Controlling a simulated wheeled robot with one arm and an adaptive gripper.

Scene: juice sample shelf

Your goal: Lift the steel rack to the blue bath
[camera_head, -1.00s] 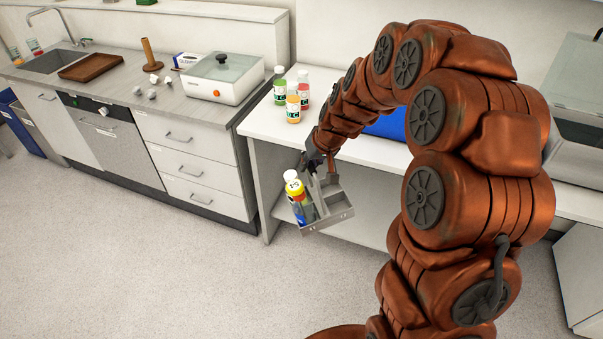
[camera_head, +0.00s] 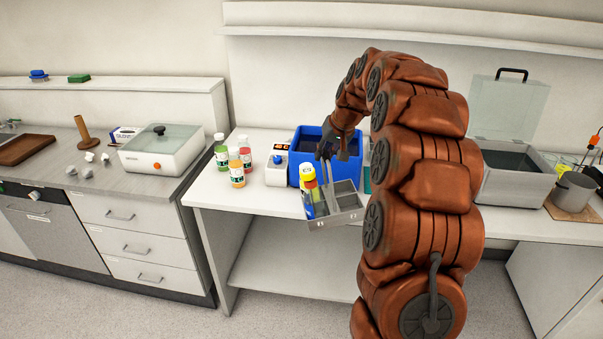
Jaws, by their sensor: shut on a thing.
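The steel rack (camera_head: 336,219) is a grey divided carrier with a bottle in its left part, yellow and blue with a red cap area (camera_head: 309,187). My gripper (camera_head: 327,155) is shut on the rack's upright handle and holds it in the air, slightly tilted, in front of the white table's front edge. The blue bath (camera_head: 305,140) stands on the table just behind the rack and gripper. It is an open blue tub with a dark inside and a white control unit (camera_head: 277,165) at its left. My arm and the rack hide part of its front and right side.
Several capped bottles (camera_head: 237,170) stand on the white table (camera_head: 215,190) left of the bath. A white lidded bath (camera_head: 162,150) is on the left counter. A grey bath with its lid raised (camera_head: 512,185) and a steel pot (camera_head: 573,192) stand at the right.

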